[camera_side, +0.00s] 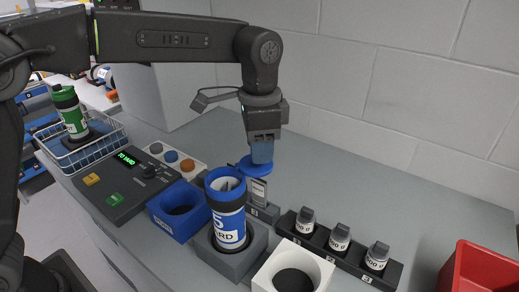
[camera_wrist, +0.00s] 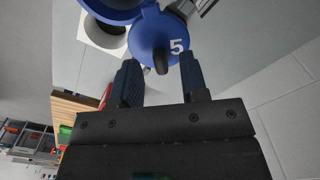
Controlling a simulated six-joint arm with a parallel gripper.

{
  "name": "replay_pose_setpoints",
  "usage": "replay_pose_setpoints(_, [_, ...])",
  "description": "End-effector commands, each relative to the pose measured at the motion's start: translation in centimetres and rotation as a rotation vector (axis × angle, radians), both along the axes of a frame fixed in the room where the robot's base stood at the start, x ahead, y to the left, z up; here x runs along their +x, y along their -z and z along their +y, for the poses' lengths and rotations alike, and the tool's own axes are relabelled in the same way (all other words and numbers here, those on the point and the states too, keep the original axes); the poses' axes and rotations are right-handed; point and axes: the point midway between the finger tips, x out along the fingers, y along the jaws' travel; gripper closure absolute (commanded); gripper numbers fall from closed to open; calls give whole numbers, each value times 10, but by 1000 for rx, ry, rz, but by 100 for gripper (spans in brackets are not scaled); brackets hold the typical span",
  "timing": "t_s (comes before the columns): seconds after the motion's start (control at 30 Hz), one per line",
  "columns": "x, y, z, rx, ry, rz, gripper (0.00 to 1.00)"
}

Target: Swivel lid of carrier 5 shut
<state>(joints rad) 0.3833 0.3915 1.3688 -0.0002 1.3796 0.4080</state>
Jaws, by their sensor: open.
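Carrier 5 (camera_side: 228,222), a blue and white tube, stands upright in a grey block (camera_side: 262,245). Its top is open, and something pale shows inside. Its round blue lid (camera_side: 246,166) is swung out to the right and back of the mouth. In the wrist view the lid (camera_wrist: 150,35) bears a white 5 and a dark knob (camera_wrist: 161,62). My gripper (camera_side: 262,158) is open and pointing down at the lid. In the wrist view its fingers (camera_wrist: 160,80) stand apart on either side of the knob; I cannot tell if either touches it.
A blue block (camera_side: 166,222) with a hole is left of the carrier, and a white block (camera_side: 262,280) in front. A black rack (camera_side: 345,262) with several small bottles and a red bin (camera_side: 478,270) are to the right. A control panel (camera_side: 112,190) is at left.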

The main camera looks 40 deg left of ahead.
Motion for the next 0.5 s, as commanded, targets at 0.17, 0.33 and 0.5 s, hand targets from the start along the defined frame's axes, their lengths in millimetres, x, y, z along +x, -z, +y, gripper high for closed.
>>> replay_pose_setpoints(0.17, [0, 12, 0, 0, 0, 0, 60])
replay_pose_setpoints(0.33, [0, 14, 0, 0, 0, 0, 60])
replay_pose_setpoints(0.5, [0, 14, 0, 0, 0, 0, 64])
